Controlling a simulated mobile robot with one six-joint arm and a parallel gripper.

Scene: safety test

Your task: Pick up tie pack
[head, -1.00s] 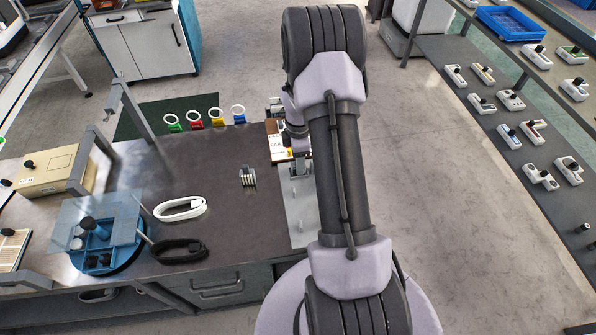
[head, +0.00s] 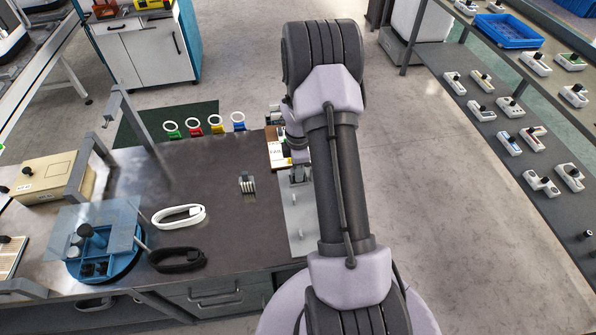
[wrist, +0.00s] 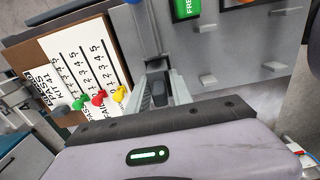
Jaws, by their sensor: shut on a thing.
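My gripper (wrist: 158,92) is in the middle of the wrist view, shut on a small dark thing (wrist: 159,90) between its fingers. Most of this thing is hidden, and I cannot tell whether it is the tie pack. In the head view my gripper (head: 299,172) is partly hidden by my arm, over the grey pegged panel (head: 300,225) at the bench's right edge. A small dark block with pale strips (head: 247,184) stands on the bench to the left, apart from my gripper. I cannot tell whether it is the tie pack.
A pass/fail board (wrist: 75,58) with coloured pins is close left of my gripper. A green tag (wrist: 185,8) and grey pegs are on the panel. White (head: 180,216) and black (head: 178,259) cable loops lie on the bench.

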